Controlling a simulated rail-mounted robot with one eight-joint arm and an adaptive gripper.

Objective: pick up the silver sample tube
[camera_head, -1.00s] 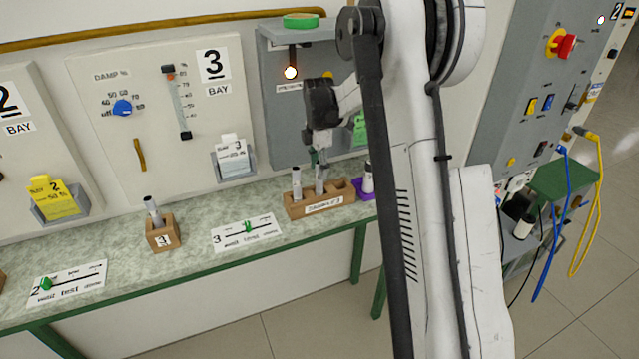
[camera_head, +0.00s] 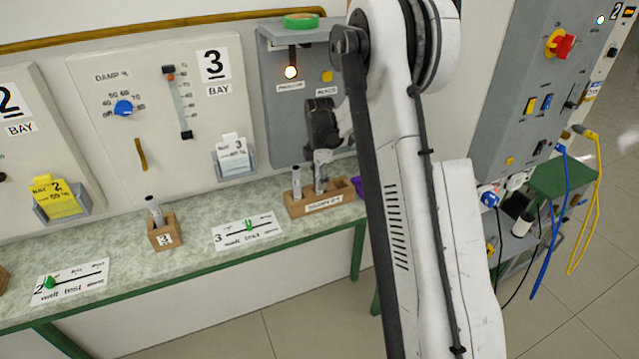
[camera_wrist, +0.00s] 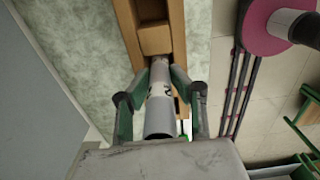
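A wooden rack (camera_head: 337,207) stands on the bench below the grey panel and holds upright tubes. My gripper (camera_head: 321,160) points down over the rack, at a grey silver tube (camera_head: 321,184). In the wrist view the silver tube (camera_wrist: 160,118) lies between the two green-and-grey fingers of my gripper (camera_wrist: 161,78), its near end towards my palm and its far end at the rack. The fingertips are close beside the tube; whether they touch it is unclear. Another grey tube (camera_head: 297,181) stands in the rack, just left of my gripper.
A small wooden block (camera_head: 164,236) with a tube stands farther left. A marked slider card (camera_head: 247,231) lies between it and the rack. A purple thing (camera_head: 356,186) is partly hidden behind my arm, right of the rack. The upright panel is close behind.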

